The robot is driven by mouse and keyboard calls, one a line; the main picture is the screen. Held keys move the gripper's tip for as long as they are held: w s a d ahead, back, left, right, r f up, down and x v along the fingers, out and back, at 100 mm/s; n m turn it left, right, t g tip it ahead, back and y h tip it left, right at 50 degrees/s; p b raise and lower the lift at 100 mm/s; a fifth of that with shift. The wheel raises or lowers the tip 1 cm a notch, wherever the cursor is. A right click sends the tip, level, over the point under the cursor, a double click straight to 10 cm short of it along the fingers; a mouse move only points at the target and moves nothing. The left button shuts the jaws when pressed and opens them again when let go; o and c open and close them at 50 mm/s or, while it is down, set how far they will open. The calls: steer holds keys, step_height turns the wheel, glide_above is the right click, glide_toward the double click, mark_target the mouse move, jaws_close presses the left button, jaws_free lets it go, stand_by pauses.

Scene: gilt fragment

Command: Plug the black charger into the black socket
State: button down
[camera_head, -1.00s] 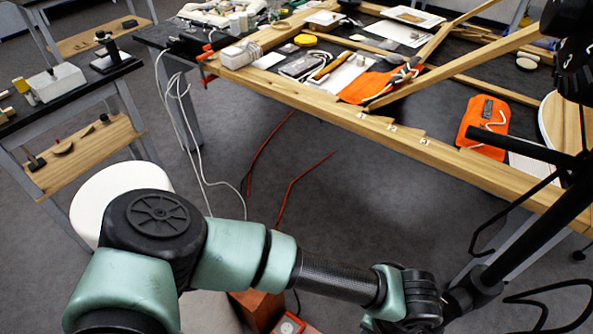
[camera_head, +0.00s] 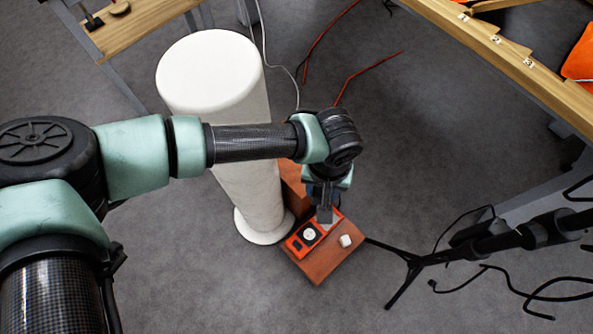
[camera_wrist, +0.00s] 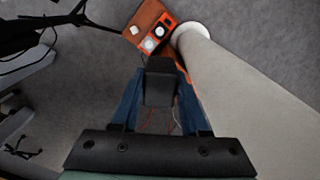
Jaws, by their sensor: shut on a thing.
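My gripper (camera_wrist: 160,100), with blue fingers, is shut on the black charger (camera_wrist: 159,86), a dark block between the fingertips. In the head view, my gripper (camera_head: 325,200) points down over a low wooden box (camera_head: 325,262) on the floor. An orange panel (camera_head: 318,229) on the box top carries a round white fitting in a dark surround (camera_head: 309,234) and a small black fitting (camera_head: 296,246). The panel also shows in the wrist view (camera_wrist: 167,22), ahead of the charger. The charger looks apart from it; its prongs are hidden.
A small white block (camera_head: 345,240) sits on the box beside the panel. A tall white column (camera_head: 235,130) stands close to the left of the box. A black stand leg (camera_head: 400,256) lies to the right. Red cables (camera_head: 370,72) lie on the floor behind.

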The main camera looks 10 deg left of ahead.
steer(key=shift+a, duration=0.25)
steer(key=w+f+m+b, duration=0.2)
steer(key=f+m+b, duration=0.1)
steer(key=f+b, duration=2.6)
steer(key=w+f+m+b, duration=0.2)
steer(key=f+m+b, duration=0.2)
steer(key=f+b, duration=2.6)
steer(key=shift+f+b, duration=0.25)
steer(key=shift+b, duration=0.95)
steer(key=shift+f, duration=0.1)
steer(key=shift+f+b, duration=2.35)
steer(key=shift+f, duration=0.45)
steer(key=shift+f+b, duration=0.3)
steer(key=shift+f, duration=0.3)
steer(key=shift+c, duration=1.7)
jaws_free()
